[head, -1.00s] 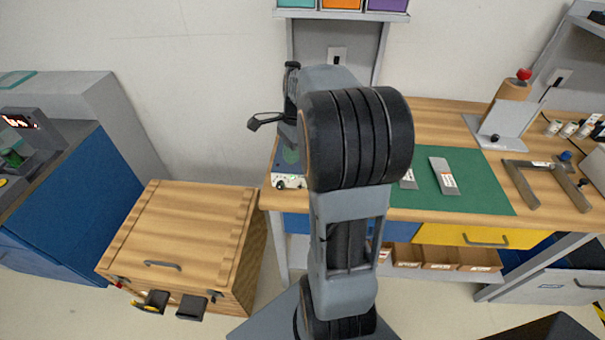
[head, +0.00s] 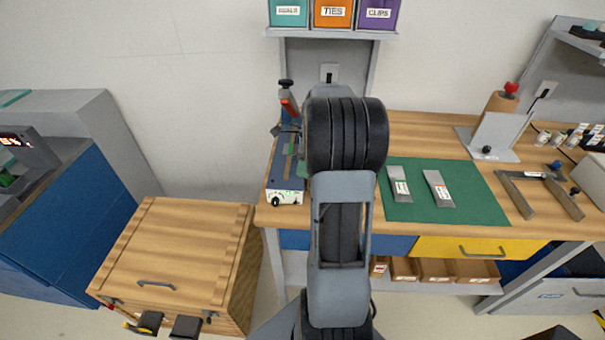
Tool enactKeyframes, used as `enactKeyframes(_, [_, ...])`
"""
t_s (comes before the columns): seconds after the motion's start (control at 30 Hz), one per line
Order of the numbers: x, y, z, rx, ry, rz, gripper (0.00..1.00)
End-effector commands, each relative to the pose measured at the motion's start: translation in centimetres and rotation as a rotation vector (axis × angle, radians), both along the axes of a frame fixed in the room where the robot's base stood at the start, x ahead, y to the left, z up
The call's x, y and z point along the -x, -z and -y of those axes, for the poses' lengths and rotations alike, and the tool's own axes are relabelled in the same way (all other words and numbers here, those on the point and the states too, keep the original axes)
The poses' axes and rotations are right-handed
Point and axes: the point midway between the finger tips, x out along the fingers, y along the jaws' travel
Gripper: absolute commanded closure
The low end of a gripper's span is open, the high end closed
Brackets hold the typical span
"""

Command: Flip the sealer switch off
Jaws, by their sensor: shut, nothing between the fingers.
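The sealer (head: 285,170) is a long blue-grey device at the left end of the wooden bench. A raised lever with a black knob and red part (head: 288,103) stands at its back. Its pale front panel (head: 286,198) faces me and shows a black knob and a small green spot. The position of any switch on it is too small to make out. My arm stands upright in the middle of the view, just right of the sealer, and covers part of its right side.
The bench (head: 430,125) holds a green mat (head: 470,205) with two labelled metal plates, and a metal frame (head: 535,185) to the right. A wooden chest (head: 175,245) stands low at the left. Coloured bins (head: 333,13) sit on a shelf above. Bare wall is left of the sealer.

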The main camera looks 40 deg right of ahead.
Motion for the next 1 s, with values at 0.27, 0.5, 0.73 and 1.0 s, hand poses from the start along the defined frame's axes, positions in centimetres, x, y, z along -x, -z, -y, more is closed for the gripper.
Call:
enactKeyframes(0.27, [0.6, 4.1, -1.9, -0.002, -0.003, -0.004, 1.00])
enactKeyframes(0.5, [0.9, 6.5, -2.8, -0.001, -0.001, -0.002, 1.00])
enactKeyframes(0.73, [1.0, 7.3, -3.2, 0.000, -0.001, -0.001, 1.00])
enactKeyframes(1.0, [1.0, 7.3, -3.2, 0.000, -0.001, -0.001, 1.00])
